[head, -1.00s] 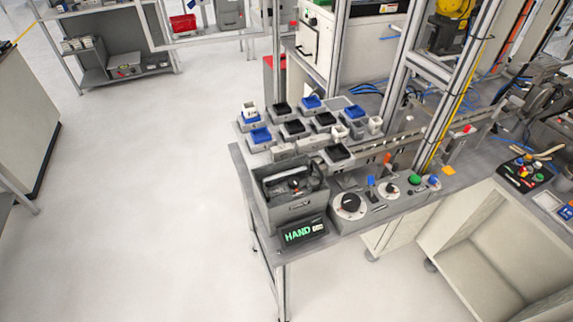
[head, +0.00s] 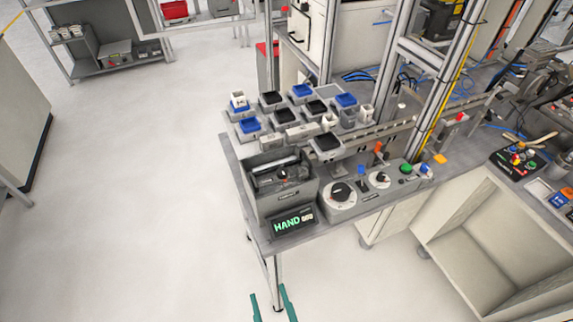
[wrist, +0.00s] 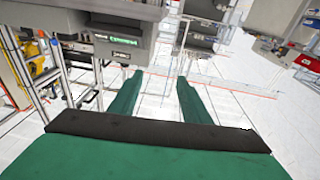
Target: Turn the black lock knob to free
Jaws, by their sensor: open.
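A large black knob (head: 341,190) on a round white dial sits on the grey control panel at the front of the bench. A smaller black knob (head: 380,178) on a white dial sits to its right. I cannot read their labels, so I cannot tell which is the lock knob. My gripper (head: 269,293) shows two green fingers at the bottom of the head view, apart and empty, below the bench front and left of the knobs. In the wrist view my gripper (wrist: 160,80) is open with nothing between the fingers; no knob can be made out there.
A display reading HAND (head: 292,223) stands at the bench's front left corner, below a grey bin (head: 282,190). Small trays fill the bench behind. The floor (head: 150,200) to the left is clear.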

